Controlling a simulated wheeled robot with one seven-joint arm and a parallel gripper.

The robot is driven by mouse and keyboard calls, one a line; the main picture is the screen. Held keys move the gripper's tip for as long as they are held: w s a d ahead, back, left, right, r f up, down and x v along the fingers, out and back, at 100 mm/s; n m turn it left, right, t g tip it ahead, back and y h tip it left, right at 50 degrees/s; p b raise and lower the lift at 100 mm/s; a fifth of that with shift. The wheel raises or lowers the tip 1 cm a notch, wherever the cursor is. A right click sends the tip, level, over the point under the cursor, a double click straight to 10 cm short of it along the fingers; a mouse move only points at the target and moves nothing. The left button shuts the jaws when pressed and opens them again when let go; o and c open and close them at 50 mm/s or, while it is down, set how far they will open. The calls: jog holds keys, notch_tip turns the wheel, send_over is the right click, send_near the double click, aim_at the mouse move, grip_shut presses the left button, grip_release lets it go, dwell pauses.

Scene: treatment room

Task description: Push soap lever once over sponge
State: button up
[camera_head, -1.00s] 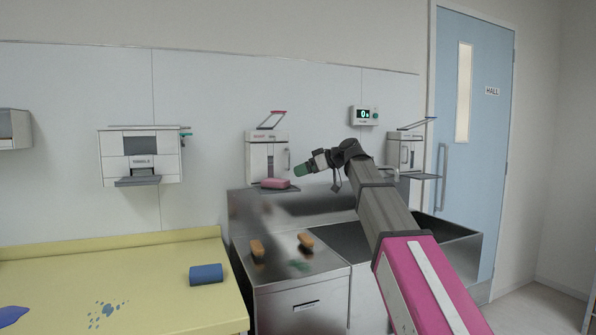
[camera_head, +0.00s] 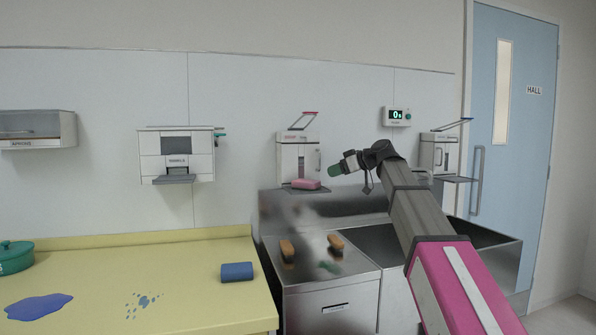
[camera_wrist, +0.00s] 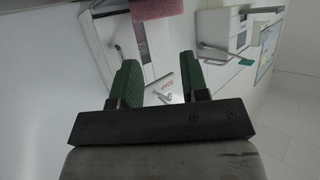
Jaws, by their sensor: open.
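A white soap dispenser (camera_head: 289,160) hangs on the wall, with a red-tipped lever (camera_head: 304,115) slanting up from its top. A pink sponge (camera_head: 306,184) lies on the dark tray below it. In the wrist view the sponge (camera_wrist: 155,9) shows at the top edge, and the dispenser's face with red lettering (camera_wrist: 163,86) shows between and below the fingers. My gripper (camera_head: 336,170) has green fingers. It is right of the dispenser, apart from lever and sponge. In the wrist view my gripper (camera_wrist: 159,68) is open and empty.
Two brown brushes (camera_head: 287,250) lie on the metal sink counter (camera_head: 330,288). A blue roll (camera_head: 237,272) lies on the yellow counter (camera_head: 205,305).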

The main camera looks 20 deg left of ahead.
grip_shut()
dwell(1.4)
